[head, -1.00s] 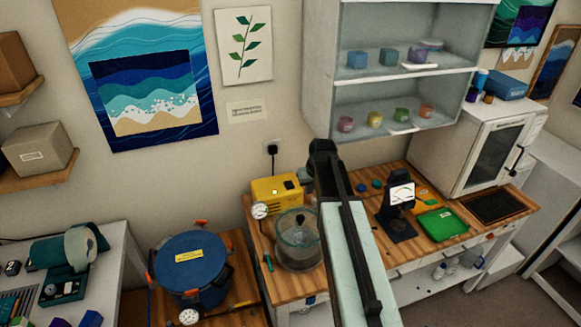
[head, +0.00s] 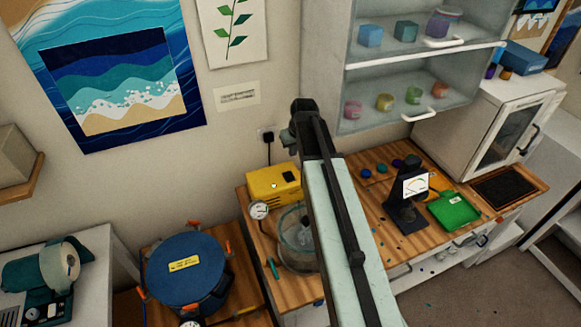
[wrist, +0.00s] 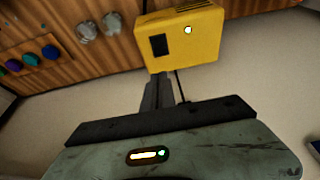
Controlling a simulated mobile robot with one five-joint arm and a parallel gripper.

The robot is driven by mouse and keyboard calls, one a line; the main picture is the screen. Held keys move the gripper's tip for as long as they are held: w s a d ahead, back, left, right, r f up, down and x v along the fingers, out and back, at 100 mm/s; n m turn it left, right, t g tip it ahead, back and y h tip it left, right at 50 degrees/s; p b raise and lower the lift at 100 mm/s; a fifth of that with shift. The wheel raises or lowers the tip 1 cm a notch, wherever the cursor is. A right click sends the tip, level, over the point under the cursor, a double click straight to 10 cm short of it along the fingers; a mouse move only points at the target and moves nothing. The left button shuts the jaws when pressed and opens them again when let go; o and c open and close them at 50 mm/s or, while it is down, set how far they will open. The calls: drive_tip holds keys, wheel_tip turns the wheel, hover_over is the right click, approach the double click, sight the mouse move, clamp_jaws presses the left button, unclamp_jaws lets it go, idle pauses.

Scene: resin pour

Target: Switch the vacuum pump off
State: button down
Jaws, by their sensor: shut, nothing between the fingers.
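The vacuum pump is a yellow box (head: 262,186) at the back of the wooden bench, left of my arm in the head view. My gripper (wrist: 160,84) is shut and empty. Its narrow dark fingers point towards the pump's edge in the wrist view. I cannot tell whether they touch it. In the head view my arm's end is up beside the pump, near the wall.
A glass chamber (head: 293,255) stands in front of the pump, partly behind my arm, with a round gauge (head: 258,210) nearby. A blue-lidded pot (head: 186,285) is at the left. A black stand (head: 405,215) and green tray (head: 453,209) are at the right. A cabinet (head: 327,70) hangs above.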

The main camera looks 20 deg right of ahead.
sight(290, 175)
drive_tip(key=b+x, duration=0.9)
drive_tip(key=s+b+x, duration=0.1)
drive_tip(key=b+x, duration=0.3)
drive_tip(key=x, duration=0.1)
drive_tip(key=shift+f+b, duration=0.25)
drive_tip(key=shift+b, duration=0.05)
drive_tip(key=shift+r, duration=0.1)
drive_tip(key=shift+w+a, duration=0.2)
drive_tip(key=shift+a, duration=0.2)
drive_tip(key=shift+d, duration=0.1)
drive_tip(key=shift+s+d, duration=0.25)
drive_tip(key=shift+d, duration=0.2)
drive_tip(key=shift+s+a, duration=0.1)
drive_tip(key=shift+s, duration=0.65)
